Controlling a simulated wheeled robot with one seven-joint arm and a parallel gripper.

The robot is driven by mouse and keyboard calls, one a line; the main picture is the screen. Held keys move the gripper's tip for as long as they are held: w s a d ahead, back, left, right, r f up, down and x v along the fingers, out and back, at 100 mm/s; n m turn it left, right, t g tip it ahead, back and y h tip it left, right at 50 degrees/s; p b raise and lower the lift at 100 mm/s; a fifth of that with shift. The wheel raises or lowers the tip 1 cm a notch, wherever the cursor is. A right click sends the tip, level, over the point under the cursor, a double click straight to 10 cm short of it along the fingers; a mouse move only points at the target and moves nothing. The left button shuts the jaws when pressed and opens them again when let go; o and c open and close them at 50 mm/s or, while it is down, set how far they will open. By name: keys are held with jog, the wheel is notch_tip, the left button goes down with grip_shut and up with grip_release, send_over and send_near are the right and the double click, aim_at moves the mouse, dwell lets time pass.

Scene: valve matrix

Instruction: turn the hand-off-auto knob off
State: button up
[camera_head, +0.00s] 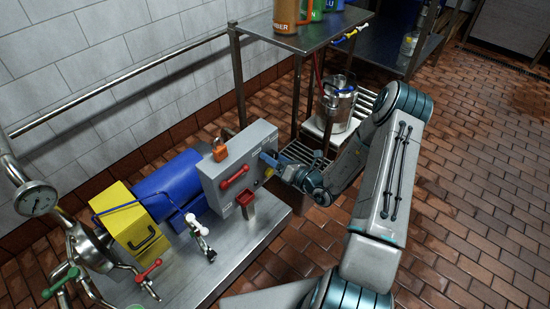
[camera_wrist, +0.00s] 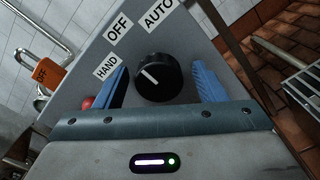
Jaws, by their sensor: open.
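The hand-off-auto knob (camera_wrist: 172,82) is a round black knob with a white pointer line on a grey panel (camera_wrist: 190,38). The AUTO label (camera_wrist: 158,15) is above. My gripper (camera_wrist: 162,70) is open, with one blue finger on each side of the knob; a gap shows at the right, and contact cannot be told. In the head view my gripper (camera_head: 268,160) is at the right side of the grey control box (camera_head: 255,137), and the knob is hidden.
The box's front has a red handle (camera_head: 235,177), and an orange padlock-like piece (camera_head: 220,150) is above it. A blue cylinder (camera_head: 168,183) and yellow box (camera_head: 128,225) stand left on the metal bench (camera_head: 190,280). A steel pot (camera_head: 337,105) on a rack is behind my arm.

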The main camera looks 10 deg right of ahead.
jog(key=p+v, duration=0.1)
jog(key=v, duration=1.3)
jog(key=shift+p, duration=0.4)
jog(key=shift+w+r, duration=0.1)
jog(key=s+a+r+n+g+y+p, duration=0.1)
jog(key=s+a+r+n+g+p, duration=0.3)
jog(key=r+n, duration=0.35)
jog(key=s+a+r+n+g+p, duration=0.2)
jog(key=a+r+n+g, duration=0.2)
jog(key=r+n+g, duration=0.3)
jog(key=s+a+r+n+g+y+p, duration=0.1)
jog(key=s+a+r+n+g+p, duration=0.25)
jog(key=r+n, duration=0.4)
jog(key=s+d+r+n+t+h+p, duration=0.1)
jog(key=s+r+n+h+p, duration=0.1)
jog(key=r, duration=0.6)
jog(key=s+d+r+n+h+p, duration=0.1)
jog(key=s+r+n+h+p, duration=0.1)
jog(key=r+n+h+p, duration=0.2)
jog(key=s+d+r+n+t+h+p, duration=0.1)
jog(key=s+r+n+h+p, duration=0.2)
jog(key=r, duration=0.9)
jog(key=n+h+p, duration=0.1)
jog(key=n+h, duration=0.2)
jog(key=n, duration=0.2)
jog(key=shift+d+r+t+h, duration=0.2)
jog(key=shift+d+t+h, duration=0.1)
jog(key=shift+t, duration=0.05)
